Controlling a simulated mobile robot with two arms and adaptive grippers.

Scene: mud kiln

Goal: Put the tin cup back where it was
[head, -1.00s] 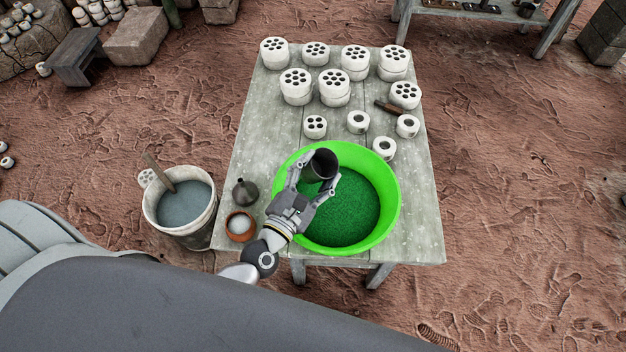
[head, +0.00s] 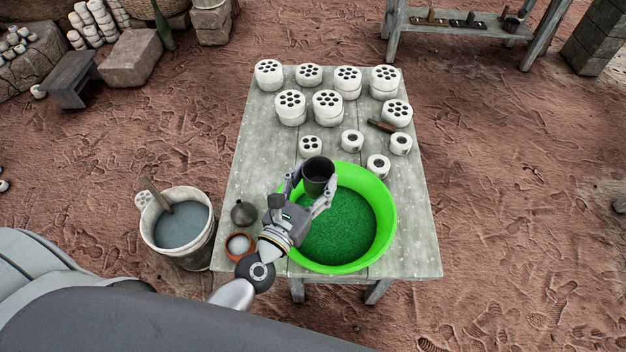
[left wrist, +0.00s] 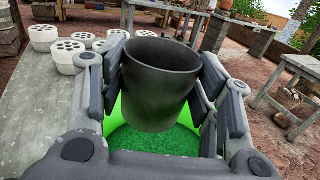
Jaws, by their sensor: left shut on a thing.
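The dark tin cup (head: 318,182) is held upright or nearly so between the fingers of my left gripper (head: 312,186), above the upper left part of the green basin. It also fills the middle of the left wrist view (left wrist: 160,84), with a finger of the left gripper (left wrist: 162,95) on each side. The bright green basin (head: 384,238) stands on the wooden table (head: 415,225) and holds dark green grains. The cup's inside looks dark, and I cannot tell whether anything is in it. My right gripper is not in view.
A dark funnel (head: 243,214) and a small brown bowl (head: 240,246) with white contents stand left of the basin. White perforated blocks (head: 290,106) and small rings (head: 352,141) fill the table's far part. A bucket (head: 179,226) of grey liquid stands left of the table.

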